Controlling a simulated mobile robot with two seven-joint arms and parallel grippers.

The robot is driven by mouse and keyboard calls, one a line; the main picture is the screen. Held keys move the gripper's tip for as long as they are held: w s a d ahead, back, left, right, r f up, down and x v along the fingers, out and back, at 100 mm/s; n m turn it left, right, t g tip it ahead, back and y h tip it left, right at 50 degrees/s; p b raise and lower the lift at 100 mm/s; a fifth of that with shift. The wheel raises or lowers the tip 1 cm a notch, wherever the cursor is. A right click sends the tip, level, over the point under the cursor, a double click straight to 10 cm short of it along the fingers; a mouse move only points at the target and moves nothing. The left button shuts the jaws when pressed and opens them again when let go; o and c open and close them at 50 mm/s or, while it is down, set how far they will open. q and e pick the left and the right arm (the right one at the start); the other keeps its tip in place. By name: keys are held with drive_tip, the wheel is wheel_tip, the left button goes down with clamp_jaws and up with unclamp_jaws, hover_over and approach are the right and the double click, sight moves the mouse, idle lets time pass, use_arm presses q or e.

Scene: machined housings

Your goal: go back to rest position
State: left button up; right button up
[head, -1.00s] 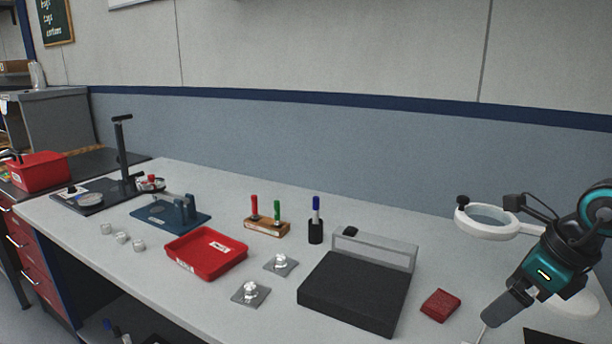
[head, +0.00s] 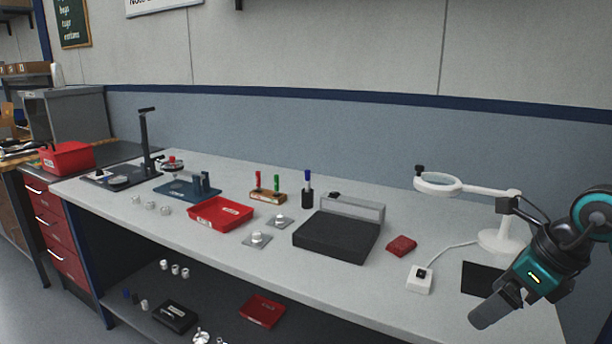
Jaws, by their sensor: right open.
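My right gripper (head: 490,311) is at the lower right of the head view, on the dark and teal wrist of my right arm. It is open, with nothing seen in it, and appears in front of the workbench's (head: 330,285) right front part. Its fingers point down and left, and the gap between them is hard to see from this side. My left gripper is out of view.
A white magnifier lamp (head: 439,186), a white switch box (head: 419,280) and a black mat (head: 483,279) are near my right arm. A black block (head: 335,236), red tray (head: 203,222) and housings stand further left. The lower shelf holds more parts.

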drive_tip(key=s+a+f+m+t+y, duration=0.15)
drive_tip(key=a+m+y, duration=0.55)
drive_tip(key=a+y, duration=0.9)
wheel_tip(320, 180, down, 10)
drive_tip(key=d+m+t+h+p, duration=0.2)
drive_tip(key=m+t+h, duration=1.05)
drive_tip(key=m, duration=1.15)
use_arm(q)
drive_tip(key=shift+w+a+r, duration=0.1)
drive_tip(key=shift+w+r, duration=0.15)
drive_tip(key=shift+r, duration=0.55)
use_arm(e)
drive_tip(key=s+f+m+g+h, duration=0.4)
drive_tip(key=s+f+m, duration=0.5)
drive_tip(key=f, duration=0.6)
drive_tip(key=s+g, duration=0.2)
drive_tip(key=shift+s+m+g+h, duration=0.2)
drive_tip(key=shift+m+g+h, duration=0.1)
drive_tip(key=shift+g+h, duration=0.1)
